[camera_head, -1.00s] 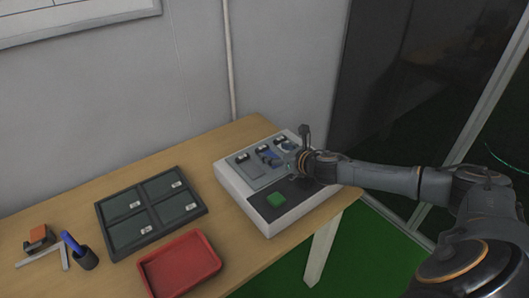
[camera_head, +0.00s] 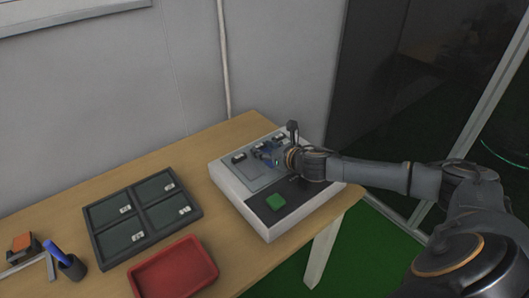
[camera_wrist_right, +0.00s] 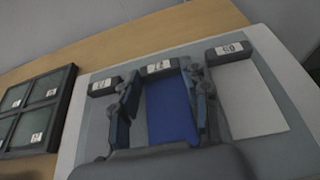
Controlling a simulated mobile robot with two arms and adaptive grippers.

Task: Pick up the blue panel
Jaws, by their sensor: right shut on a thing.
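The blue panel (camera_wrist_right: 172,112) lies in the middle slot of the white test fixture (camera_head: 258,222), below a small dark block with a white label. My right gripper (camera_wrist_right: 164,84) has one finger at each long side of the panel and is shut on it. In the head view my right gripper (camera_head: 274,158) is low over the fixture's grey upper area and hides most of the panel. I cannot tell whether the panel is lifted off the surface. My left gripper is not in view.
A dark tray with four compartments (camera_head: 96,246) and a red tray (camera_head: 173,268) stand to the left. A pen cup (camera_head: 72,268) and an orange-topped block (camera_head: 22,242) are at far left. A wall is behind.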

